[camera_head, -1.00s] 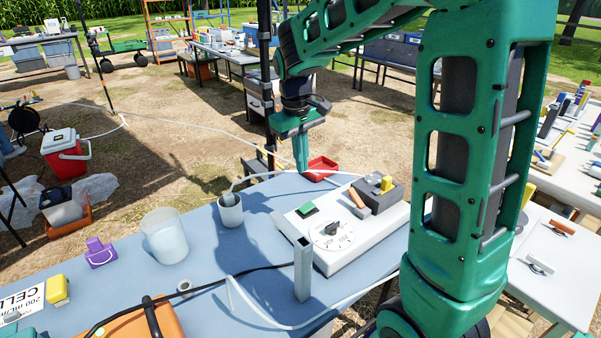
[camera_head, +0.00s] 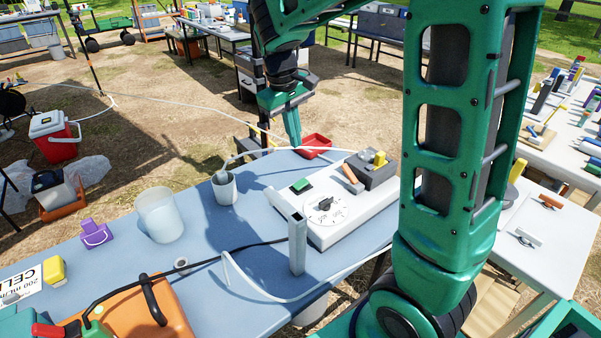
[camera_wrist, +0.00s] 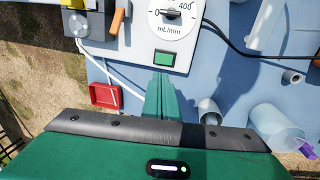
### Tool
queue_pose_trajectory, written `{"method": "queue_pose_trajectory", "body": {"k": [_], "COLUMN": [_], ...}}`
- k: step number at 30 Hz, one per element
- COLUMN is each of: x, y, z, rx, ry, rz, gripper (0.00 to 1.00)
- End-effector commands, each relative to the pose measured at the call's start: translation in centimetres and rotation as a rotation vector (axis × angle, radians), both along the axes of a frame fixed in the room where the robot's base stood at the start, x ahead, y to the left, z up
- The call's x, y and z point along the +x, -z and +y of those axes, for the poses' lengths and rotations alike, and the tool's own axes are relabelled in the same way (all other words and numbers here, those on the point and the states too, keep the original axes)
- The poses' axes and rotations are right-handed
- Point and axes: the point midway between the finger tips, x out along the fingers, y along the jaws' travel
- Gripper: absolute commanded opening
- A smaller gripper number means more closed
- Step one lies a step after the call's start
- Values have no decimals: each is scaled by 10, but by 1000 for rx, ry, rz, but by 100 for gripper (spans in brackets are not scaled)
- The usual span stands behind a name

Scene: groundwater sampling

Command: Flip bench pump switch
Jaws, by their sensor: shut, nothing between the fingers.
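The bench pump (camera_head: 335,205) is a white box on the blue bench, with a round dial (camera_head: 325,209) marked in mL/min and a green switch (camera_head: 301,185) near its far left end. The wrist view shows the green switch (camera_wrist: 164,58) below the dial (camera_wrist: 172,14). My gripper (camera_head: 295,138) is shut and empty, pointing down above the far edge of the bench, beyond the switch. In the wrist view my shut fingers (camera_wrist: 160,85) point up the picture toward the switch, apart from it as far as I can tell.
A grey block with a yellow knob (camera_head: 379,158) and an orange lever (camera_head: 349,173) sits on the pump's far right. A red tray (camera_head: 316,145) is at the far edge.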

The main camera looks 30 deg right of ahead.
Motion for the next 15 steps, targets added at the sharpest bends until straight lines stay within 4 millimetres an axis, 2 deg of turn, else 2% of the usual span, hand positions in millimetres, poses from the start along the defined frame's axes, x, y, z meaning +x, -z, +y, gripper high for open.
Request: {"method": "queue_pose_trajectory", "body": {"k": [11, 15], "x": [0, 0], "y": [1, 9], "z": [-1, -2], "rx": [-3, -3], "ry": [1, 0], "rz": [-1, 2], "gripper": [0, 0]}}
